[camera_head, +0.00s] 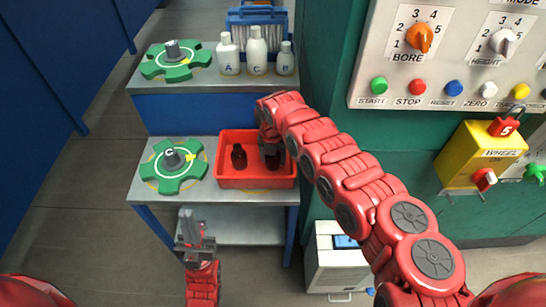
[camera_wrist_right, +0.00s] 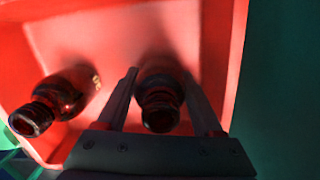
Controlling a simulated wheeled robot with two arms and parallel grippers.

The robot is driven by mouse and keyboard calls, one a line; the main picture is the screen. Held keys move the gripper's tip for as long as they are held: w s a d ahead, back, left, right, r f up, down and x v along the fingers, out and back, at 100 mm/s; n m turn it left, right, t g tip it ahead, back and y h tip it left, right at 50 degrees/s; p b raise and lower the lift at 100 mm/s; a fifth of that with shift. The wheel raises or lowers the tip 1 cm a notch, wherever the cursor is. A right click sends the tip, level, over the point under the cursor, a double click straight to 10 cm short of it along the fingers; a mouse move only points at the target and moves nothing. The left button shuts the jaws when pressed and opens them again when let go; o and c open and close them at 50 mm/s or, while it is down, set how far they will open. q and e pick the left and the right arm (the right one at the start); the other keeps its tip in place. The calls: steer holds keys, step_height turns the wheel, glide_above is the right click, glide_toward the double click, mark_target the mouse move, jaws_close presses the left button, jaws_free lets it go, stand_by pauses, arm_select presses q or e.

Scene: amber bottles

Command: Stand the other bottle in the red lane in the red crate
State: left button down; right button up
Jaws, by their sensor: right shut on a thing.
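The red crate (camera_head: 230,178) stands on the lower shelf, and its inside wall fills much of the right wrist view (camera_wrist_right: 215,40). One dark amber bottle (camera_head: 238,157) stands in the crate's left part; it also shows in the right wrist view (camera_wrist_right: 62,92). My right gripper (camera_head: 271,150) is down in the crate's right part. It is shut on a second amber bottle (camera_wrist_right: 160,98), which sits between its fingers. Whether this bottle touches the crate floor I cannot tell. My left gripper (camera_head: 190,226) is low, in front of the shelf, away from the crate; its finger gap is unclear.
A green knob wheel (camera_head: 173,180) lies left of the crate, another (camera_head: 172,73) on the upper shelf. White bottles (camera_head: 257,55) stand on the upper shelf before a blue rack. A green control cabinet (camera_head: 330,110) closes in the crate's right side.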

steer(key=o, duration=1.4)
steer(key=shift+f, duration=0.1)
steer(key=shift+r, duration=0.55)
steer(key=r, duration=0.3)
steer(key=s+r, duration=0.1)
steer(key=r, duration=0.3)
steer(key=r+b, duration=0.1)
steer(key=r, duration=0.3)
steer(key=shift+s+a+r, duration=0.1)
steer(key=shift+s+a, duration=0.1)
